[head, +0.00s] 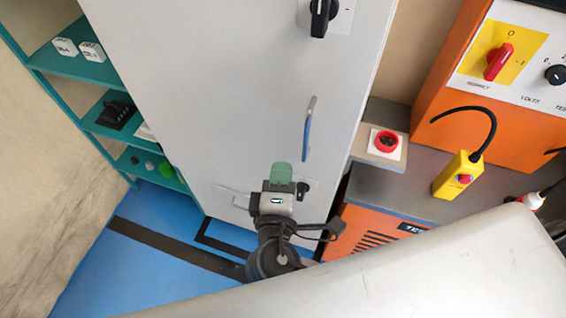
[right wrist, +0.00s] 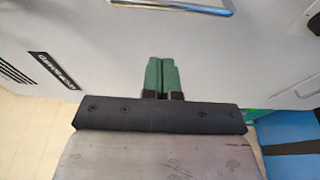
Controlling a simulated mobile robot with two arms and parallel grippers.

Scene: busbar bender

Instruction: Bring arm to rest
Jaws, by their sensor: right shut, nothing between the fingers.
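My right gripper (head: 281,172) is in front of the lower part of a tall light grey cabinet (head: 240,90). Its green fingers are together with nothing between them, as the right wrist view also shows (right wrist: 162,75). The cabinet face (right wrist: 110,40) fills the upper part of the right wrist view. Whether the fingertips touch the cabinet cannot be told. My left gripper is not in view.
The cabinet has a blue-grey handle (head: 308,130) and a black rotary switch (head: 321,15). Teal shelves (head: 85,68) stand at the left. An orange machine (head: 445,125), a red button (head: 387,141) and a yellow pendant (head: 456,177) are at the right. Blue floor (head: 95,270) is clear.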

